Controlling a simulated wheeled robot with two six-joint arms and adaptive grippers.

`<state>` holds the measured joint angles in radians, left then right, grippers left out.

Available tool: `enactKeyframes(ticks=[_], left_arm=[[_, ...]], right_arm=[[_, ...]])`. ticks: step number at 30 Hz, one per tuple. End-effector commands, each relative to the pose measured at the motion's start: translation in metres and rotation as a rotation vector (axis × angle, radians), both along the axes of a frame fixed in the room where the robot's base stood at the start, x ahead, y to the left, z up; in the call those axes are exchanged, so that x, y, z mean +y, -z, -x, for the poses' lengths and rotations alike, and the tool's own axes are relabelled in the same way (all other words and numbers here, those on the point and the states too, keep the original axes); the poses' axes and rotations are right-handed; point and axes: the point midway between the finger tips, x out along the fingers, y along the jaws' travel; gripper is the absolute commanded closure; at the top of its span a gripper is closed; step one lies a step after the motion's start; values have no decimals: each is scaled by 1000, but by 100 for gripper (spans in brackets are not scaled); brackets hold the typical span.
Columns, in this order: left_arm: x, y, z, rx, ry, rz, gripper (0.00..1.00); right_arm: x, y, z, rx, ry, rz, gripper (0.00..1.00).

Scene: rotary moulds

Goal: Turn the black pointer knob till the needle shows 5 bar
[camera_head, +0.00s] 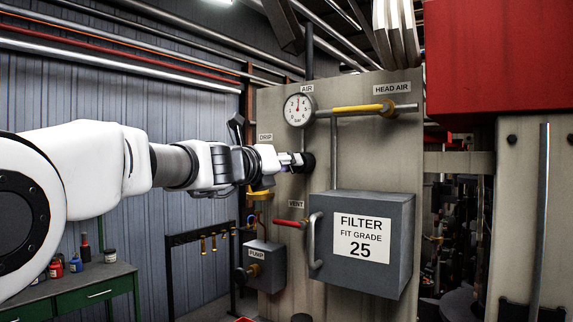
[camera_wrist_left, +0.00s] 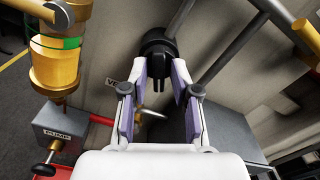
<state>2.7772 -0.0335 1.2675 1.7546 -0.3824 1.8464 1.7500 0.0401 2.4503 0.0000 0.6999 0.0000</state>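The black pointer knob (camera_head: 308,162) sits on the beige panel below the gauge. It also shows in the left wrist view (camera_wrist_left: 158,52), with its bar facing my gripper. The round white gauge (camera_head: 298,110), marked bar, is above it under the AIR label. Its red needle points roughly straight up; the numbers are too small to read surely. My left gripper (camera_head: 294,162) reaches in from the left at the knob. In the wrist view its fingers (camera_wrist_left: 161,66) are apart, one on each side of the knob's bar, with gaps visible. My right gripper is not in view.
A yellow-handled valve (camera_head: 358,108) is right of the gauge. The grey FILTER box (camera_head: 385,270) and red VENT lever (camera_head: 289,223) stand below. A yellow drip cup (camera_wrist_left: 60,70) and PUMP box (camera_wrist_left: 62,130) are at the left in the wrist view. Pipes run beside the knob.

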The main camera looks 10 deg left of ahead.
Motion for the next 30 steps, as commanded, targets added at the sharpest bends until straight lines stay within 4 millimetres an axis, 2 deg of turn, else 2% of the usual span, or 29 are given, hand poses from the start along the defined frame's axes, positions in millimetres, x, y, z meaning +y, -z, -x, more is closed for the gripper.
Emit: enactKeyframes(ticks=[2,17,30], left_arm=[[0,0,0,0,0,0,100],[0,1,0,-19,0,-46,100],[0,3,0,-136,0,-330,100]], right_arm=[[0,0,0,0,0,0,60],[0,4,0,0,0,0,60],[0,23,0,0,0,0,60]])
